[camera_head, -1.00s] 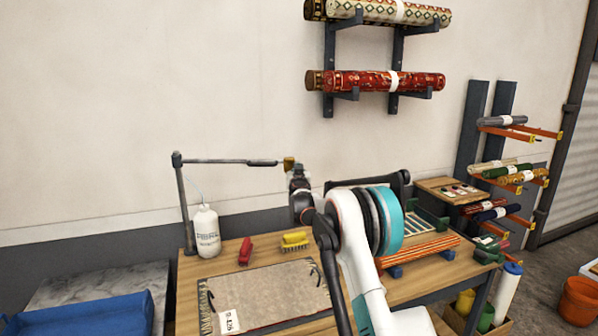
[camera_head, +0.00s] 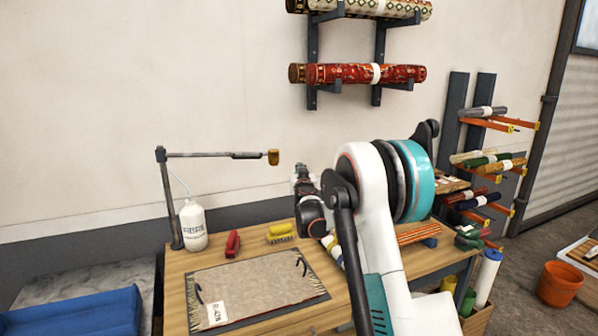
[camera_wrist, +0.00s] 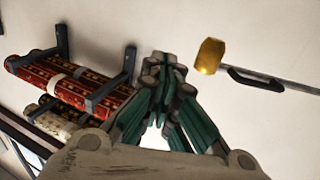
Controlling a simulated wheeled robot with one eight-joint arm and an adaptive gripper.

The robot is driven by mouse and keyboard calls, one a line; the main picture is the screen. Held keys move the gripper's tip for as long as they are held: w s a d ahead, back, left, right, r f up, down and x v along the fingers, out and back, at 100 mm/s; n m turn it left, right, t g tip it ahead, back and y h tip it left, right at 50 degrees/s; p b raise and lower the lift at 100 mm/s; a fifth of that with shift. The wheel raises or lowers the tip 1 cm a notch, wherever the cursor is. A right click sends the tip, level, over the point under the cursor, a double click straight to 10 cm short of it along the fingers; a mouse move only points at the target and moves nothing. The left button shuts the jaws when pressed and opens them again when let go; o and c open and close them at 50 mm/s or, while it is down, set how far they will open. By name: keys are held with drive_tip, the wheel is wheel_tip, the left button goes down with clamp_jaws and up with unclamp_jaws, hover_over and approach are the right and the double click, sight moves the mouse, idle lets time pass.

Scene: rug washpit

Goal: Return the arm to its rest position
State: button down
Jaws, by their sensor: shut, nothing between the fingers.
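My gripper (camera_wrist: 160,75) shows in the wrist view with its fingertips together, shut and empty. In that view the wall and the rolled rugs are behind it. In the head view my gripper (camera_head: 301,172) is above the back of the wooden table, to the right of the brass-coloured lamp end (camera_head: 273,157). The arm is bent, raised over the right part of the table, and hides part of its top. The gripper touches nothing that I can see.
A small rug (camera_head: 250,285) lies on the table (camera_head: 195,262), with a yellow brush (camera_head: 280,232), a red tool (camera_head: 233,243) and a white bottle (camera_head: 193,226) behind it. Wall racks hold rolled rugs (camera_head: 345,74). An orange bucket (camera_head: 558,283) stands on the floor at right.

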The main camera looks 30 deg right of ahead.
idle(0.3)
drive_tip(key=s+a+r+g+b, duration=0.1)
drive_tip(key=s+a+r, duration=0.15)
drive_tip(key=s, duration=0.55)
drive_tip(key=s+a+r+m+g+b, duration=0.1)
drive_tip(key=s+a+g+b, duration=0.15)
drive_tip(key=s, duration=0.45)
drive_tip(key=s+a+r+g+b, duration=0.15)
drive_tip(key=s+a, duration=0.25)
drive_tip(key=s, duration=0.4)
drive_tip(key=s+a+f+n+g+y+b, duration=0.1)
drive_tip(key=s+a+f+y, duration=0.1)
drive_tip(key=s+a+f, duration=0.4)
drive_tip(key=s+a+f+n+g+y+b, duration=0.1)
drive_tip(key=s+a+f, duration=0.5)
drive_tip(key=s, duration=1)
drive_tip(key=s+a+f+n+g+y+b, duration=0.1)
drive_tip(key=s+a+f+n+g+y, duration=0.1)
drive_tip(key=s+a+f, duration=0.4)
drive_tip(key=s+f+n+y, duration=0.1)
drive_tip(key=s, duration=0.4)
drive_tip(key=shift+f+g+y+b, duration=0.15)
drive_tip(key=shift+g+y+b, duration=0.15)
drive_tip(key=shift+y+b, duration=0.1)
